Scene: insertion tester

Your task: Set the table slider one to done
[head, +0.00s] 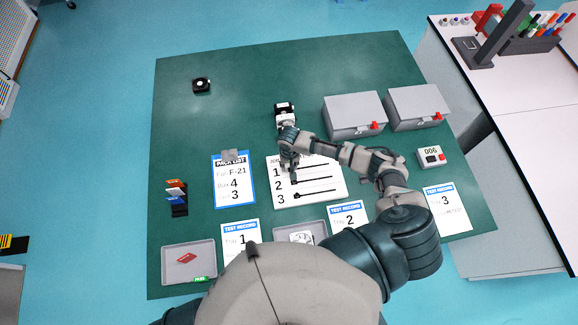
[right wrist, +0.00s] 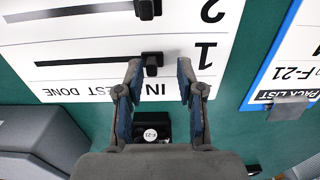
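A white slider board (head: 325,193) with rows 1, 2 and 3 lies on the green table. In the right wrist view the board (right wrist: 90,28) appears upside down, with the words IN, TEST, DONE along its edge. The black knob of slider one (right wrist: 152,63) is at the IN end of its slot, beside the number 1. My right gripper (head: 288,168) is over the board's left part. In the right wrist view this gripper (right wrist: 159,68) is open, its fingertips on either side of the slider one knob. I cannot tell whether they touch it. My left gripper is not in view.
A small black device (right wrist: 152,127) sits just beyond the board's edge. Two grey boxes (head: 353,115) (head: 418,106) stand at the right back. A pack list sheet (head: 234,185) lies left of the board. Test record sheets (head: 240,236) and trays (head: 188,262) line the front.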

